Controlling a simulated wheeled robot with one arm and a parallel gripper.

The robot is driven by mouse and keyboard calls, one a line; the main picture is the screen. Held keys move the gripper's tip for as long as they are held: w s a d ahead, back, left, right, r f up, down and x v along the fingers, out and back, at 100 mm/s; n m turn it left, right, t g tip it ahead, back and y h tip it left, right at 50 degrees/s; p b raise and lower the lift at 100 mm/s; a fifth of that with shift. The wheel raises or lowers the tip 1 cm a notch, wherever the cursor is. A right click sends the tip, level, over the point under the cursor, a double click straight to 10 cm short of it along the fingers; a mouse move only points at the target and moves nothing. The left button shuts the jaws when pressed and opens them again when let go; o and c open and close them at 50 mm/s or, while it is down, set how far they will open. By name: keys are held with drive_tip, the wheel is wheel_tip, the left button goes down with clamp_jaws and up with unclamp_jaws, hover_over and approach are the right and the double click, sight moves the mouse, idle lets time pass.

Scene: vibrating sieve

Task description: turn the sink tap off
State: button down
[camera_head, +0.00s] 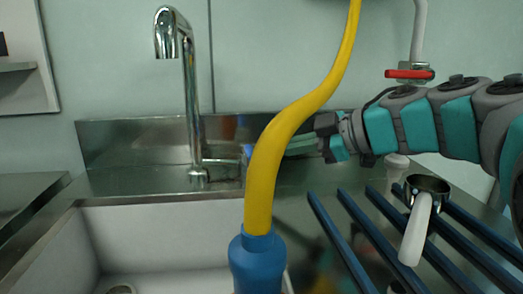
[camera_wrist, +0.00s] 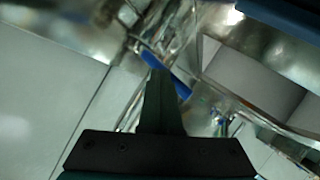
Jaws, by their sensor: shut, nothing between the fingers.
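The chrome sink tap (camera_head: 191,95) with a curved spout stands behind the sink. Its short side arm (camera_head: 222,161) points right, and its end is hidden behind the yellow hose (camera_head: 285,130). My gripper (camera_head: 288,150) reaches in from the right at about that height; its fingertips are partly behind the hose. In the wrist view, my gripper (camera_wrist: 167,75) is shut and empty, its tips close to a narrow blue piece (camera_wrist: 163,70) beside shiny metal, which may be the tap's handle. I cannot tell whether they touch.
The hose ends in a blue nozzle (camera_head: 256,262) in front of the sink (camera_head: 150,232). Blue rails (camera_head: 345,240) and a metal ring with a white handle (camera_head: 416,232) lie at right. A red valve handle (camera_head: 409,73) sits on a pipe above my arm.

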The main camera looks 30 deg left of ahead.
drive_tip(key=shift+w+d, duration=0.15)
drive_tip(key=shift+w, duration=0.1)
drive_tip(key=shift+w+d+r+p, duration=0.15)
drive_tip(key=shift+w+d+p, duration=0.05)
drive_tip(key=shift+w+d, duration=0.7)
drive_tip(key=shift+w+d+r+p, duration=0.1)
drive_tip(key=shift+w+d+p, duration=0.05)
drive_tip(key=shift+w+d, duration=0.7)
drive_tip(key=shift+a, duration=0.1)
